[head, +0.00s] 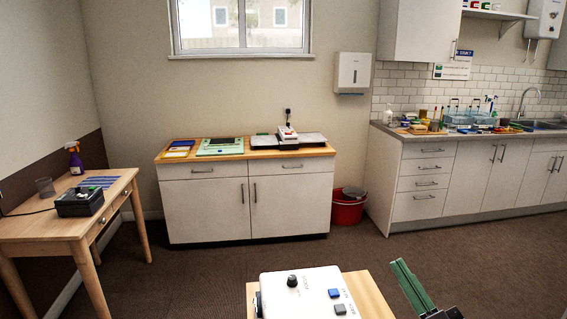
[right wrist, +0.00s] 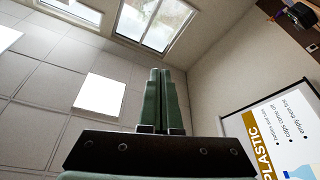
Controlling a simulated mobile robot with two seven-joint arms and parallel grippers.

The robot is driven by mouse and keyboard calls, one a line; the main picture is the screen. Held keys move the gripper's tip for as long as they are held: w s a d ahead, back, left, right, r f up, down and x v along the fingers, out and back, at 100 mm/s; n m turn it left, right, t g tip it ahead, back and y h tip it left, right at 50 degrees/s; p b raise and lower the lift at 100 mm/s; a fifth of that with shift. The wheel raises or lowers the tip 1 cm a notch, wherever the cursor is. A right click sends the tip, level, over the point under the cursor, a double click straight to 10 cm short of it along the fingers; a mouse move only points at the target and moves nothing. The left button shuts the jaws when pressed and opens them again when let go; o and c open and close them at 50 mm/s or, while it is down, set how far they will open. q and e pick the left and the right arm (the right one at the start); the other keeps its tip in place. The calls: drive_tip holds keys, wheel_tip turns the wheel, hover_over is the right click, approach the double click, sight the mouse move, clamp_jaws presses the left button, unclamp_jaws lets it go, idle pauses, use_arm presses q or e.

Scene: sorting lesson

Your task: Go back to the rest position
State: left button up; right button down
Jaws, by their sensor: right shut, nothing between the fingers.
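My right gripper (head: 412,287) shows at the bottom of the head view, right of centre, with green fingers pointing up and to the left. It is raised beside a small wooden-topped surface (head: 372,297) at the bottom edge. In the right wrist view the two green fingers of the right gripper (right wrist: 160,75) are pressed together, with nothing between them, and point up toward the ceiling and window. My left gripper is not in the head view.
A white box with knobs and buttons (head: 308,293) sits on the near surface. A low cabinet (head: 247,208) stands at the back wall, a wooden desk (head: 60,227) at the left, and a kitchen counter (head: 400,133) at the right. The carpet (head: 200,275) between them is clear.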

drive_tip(key=s+d+f+m+g+h, duration=0.3)
drive_tip(key=s+f+m+g+h, duration=0.15)
drive_tip(key=f, duration=0.35)
drive_tip(key=s+d+f+m+g+h, duration=0.3)
drive_tip(key=d+f+m+h, duration=0.15)
drive_tip(key=f, duration=0.35)
drive_tip(key=s+a+f+n+g+y, duration=0.1)
drive_tip(key=s+a+f+g, duration=0.2)
drive_tip(key=s+f+g, duration=0.45)
drive_tip(key=s+a+f+n+g+y, duration=0.15)
drive_tip(key=s+a+f, duration=0.25)
drive_tip(key=s, duration=0.6)
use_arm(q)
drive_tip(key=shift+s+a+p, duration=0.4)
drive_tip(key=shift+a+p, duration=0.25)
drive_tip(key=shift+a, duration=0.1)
use_arm(e)
drive_tip(key=w+a+f+t+y, duration=0.1)
drive_tip(key=w+a+f+t, duration=0.1)
drive_tip(key=f, duration=0.3)
drive_tip(key=w+a+f+t+y, duration=0.1)
drive_tip(key=a+f+t, duration=0.1)
drive_tip(key=f+t, duration=0.1)
drive_tip(key=shift+w+a+f, duration=0.2)
drive_tip(key=shift+w+f, duration=0.15)
drive_tip(key=shift+f, duration=0.55)
drive_tip(key=shift+y, duration=0.25)
